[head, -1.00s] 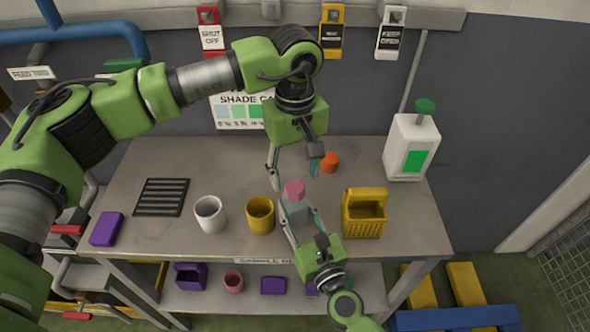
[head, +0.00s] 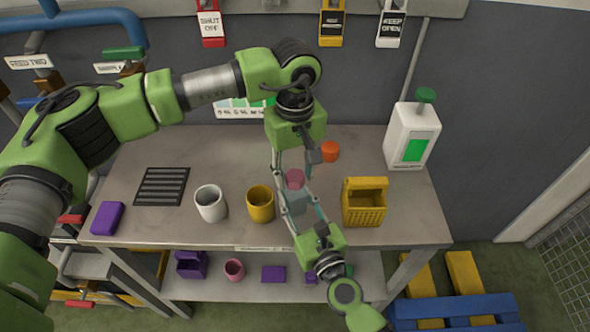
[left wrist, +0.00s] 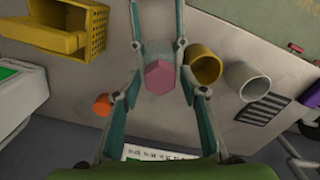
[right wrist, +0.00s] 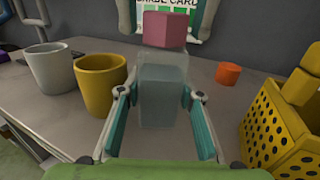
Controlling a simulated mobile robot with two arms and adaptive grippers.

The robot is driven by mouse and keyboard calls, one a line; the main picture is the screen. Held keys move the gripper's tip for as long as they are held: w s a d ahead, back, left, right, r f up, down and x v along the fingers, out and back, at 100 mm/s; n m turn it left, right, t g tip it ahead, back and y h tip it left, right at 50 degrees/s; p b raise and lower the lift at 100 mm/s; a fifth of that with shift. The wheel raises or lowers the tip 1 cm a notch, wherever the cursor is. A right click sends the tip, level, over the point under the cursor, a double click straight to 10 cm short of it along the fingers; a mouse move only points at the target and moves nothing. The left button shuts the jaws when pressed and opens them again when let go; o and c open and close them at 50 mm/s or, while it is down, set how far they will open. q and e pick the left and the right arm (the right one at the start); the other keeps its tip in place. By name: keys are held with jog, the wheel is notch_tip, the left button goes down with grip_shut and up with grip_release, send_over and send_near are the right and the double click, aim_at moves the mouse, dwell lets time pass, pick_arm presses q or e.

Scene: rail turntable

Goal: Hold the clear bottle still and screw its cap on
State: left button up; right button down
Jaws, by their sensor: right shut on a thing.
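The clear bottle (right wrist: 165,95) stands upright on the table, translucent grey; it also shows in the head view (head: 297,203). My right gripper (right wrist: 160,95) is shut on its sides. A pink faceted cap (right wrist: 166,29) sits at the bottle's top; it shows in the left wrist view too (left wrist: 160,76). I cannot tell how far it is screwed down. My left gripper (head: 293,170) is above the bottle, pointing down. Its fingers are apart, one on each side of the cap, with gaps between them and the cap in the left wrist view.
A yellow mug (head: 260,205) and white mug (head: 211,204) stand left of the bottle. A yellow basket (head: 364,208) stands close on its right. A white jug (head: 411,138) stands at the back right.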

pick_arm(q)
jog(key=c, duration=0.8)
jog(key=m, duration=0.6)
jog(key=m, duration=0.6)
jog(key=o, duration=1.3)
jog(key=shift+o, duration=0.5)
